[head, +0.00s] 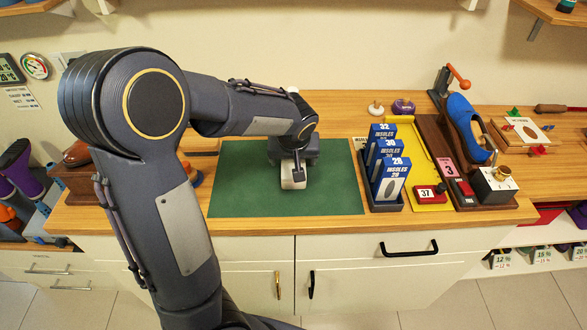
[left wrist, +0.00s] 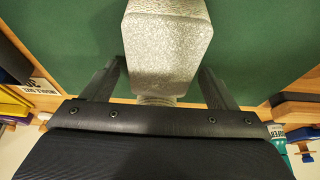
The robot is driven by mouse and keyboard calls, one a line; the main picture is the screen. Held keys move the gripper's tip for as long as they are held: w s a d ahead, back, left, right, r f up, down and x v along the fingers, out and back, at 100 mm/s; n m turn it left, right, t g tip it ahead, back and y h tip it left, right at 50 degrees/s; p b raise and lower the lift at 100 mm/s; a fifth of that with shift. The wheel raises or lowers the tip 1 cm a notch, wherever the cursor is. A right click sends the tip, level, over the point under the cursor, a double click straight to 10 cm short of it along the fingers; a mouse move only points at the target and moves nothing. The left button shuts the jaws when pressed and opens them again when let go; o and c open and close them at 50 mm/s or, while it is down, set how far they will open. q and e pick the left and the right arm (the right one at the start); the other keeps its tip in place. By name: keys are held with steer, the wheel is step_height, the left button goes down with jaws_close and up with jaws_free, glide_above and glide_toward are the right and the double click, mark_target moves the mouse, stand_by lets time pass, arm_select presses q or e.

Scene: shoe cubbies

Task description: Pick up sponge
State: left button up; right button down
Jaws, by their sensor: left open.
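The sponge (left wrist: 168,45) is a pale, speckled grey-white block with a ribbed neck at its near end. In the head view a white part of it (head: 293,181) shows on the green mat (head: 235,190), partly covered by my gripper. My left gripper (head: 297,166) is over it near the middle of the mat. In the left wrist view the open fingers of the gripper (left wrist: 163,68) stand on either side of the sponge's near end. Whether either finger touches it, I cannot tell. My right gripper is not in view.
Blue insole boxes (head: 391,180) stand in a dark holder right of the mat. A yellow tray (head: 428,165) and a blue shoe (head: 466,125) on a stand are farther right. A brown shoe (head: 77,154) is at the left. The mat's sides are clear.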

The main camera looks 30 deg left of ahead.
arm_select(q)
steer(key=shift+w+a+f, duration=0.1)
steer(key=shift+f, duration=0.15)
steer(key=c, duration=1)
steer(key=shift+c, duration=0.2)
steer(key=shift+r, duration=0.2)
